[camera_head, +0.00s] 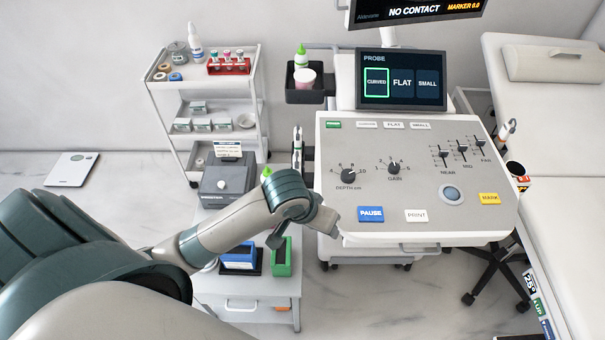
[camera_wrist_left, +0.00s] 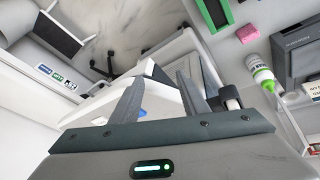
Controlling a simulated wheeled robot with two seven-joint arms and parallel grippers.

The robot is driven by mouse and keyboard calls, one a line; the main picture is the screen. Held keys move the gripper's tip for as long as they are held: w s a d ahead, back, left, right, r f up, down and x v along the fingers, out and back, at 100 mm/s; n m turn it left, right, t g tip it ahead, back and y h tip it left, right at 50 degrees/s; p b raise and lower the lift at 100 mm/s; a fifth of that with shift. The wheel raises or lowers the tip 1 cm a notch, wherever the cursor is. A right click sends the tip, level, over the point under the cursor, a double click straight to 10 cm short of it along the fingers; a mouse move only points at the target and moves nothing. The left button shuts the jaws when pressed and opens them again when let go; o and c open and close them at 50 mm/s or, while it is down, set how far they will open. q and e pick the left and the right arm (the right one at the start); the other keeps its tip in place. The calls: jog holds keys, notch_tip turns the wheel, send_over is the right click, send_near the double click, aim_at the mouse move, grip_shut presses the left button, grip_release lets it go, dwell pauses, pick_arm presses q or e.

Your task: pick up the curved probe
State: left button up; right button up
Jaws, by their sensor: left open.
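A slim pale probe-like thing with a green mark (camera_head: 297,146) stands at the console's left edge in the head view. Another pale probe (camera_head: 507,130) stands at the console's right edge. I cannot tell from their shapes which is the curved probe. The screen (camera_head: 401,79) has its CURVED box outlined in green. My left gripper (camera_head: 328,221) is by the console's lower left corner, below the slim thing and apart from it. In the left wrist view, its fingers (camera_wrist_left: 160,80) are open with no object seen gripped. A small dark-and-white part (camera_wrist_left: 231,98) shows beside the right finger.
The control console (camera_head: 335,190) stands close by my gripper. A low cart with a blue box (camera_head: 240,257) and a green tray (camera_head: 282,265) is below my arm. A green-capped bottle (camera_wrist_left: 262,75) and a grey box (camera_head: 228,180) are near. The bed (camera_head: 560,120) is right.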

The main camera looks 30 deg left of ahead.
pick_arm(q)
jog(key=w+a+r+n+y, duration=0.2)
jog(key=w+a+r, duration=0.35)
jog(key=r, duration=0.35)
jog(key=n+y, duration=0.2)
jog(key=n, duration=0.2)
send_near(297, 155)
jog(key=a+v, duration=0.1)
jog(key=v, duration=0.2)
jog(key=shift+d+r, duration=0.15)
jog(key=shift+d, duration=0.6)
jog(key=p+x, duration=0.2)
jog(key=x, duration=1)
jog(key=shift+s+a, duration=0.1)
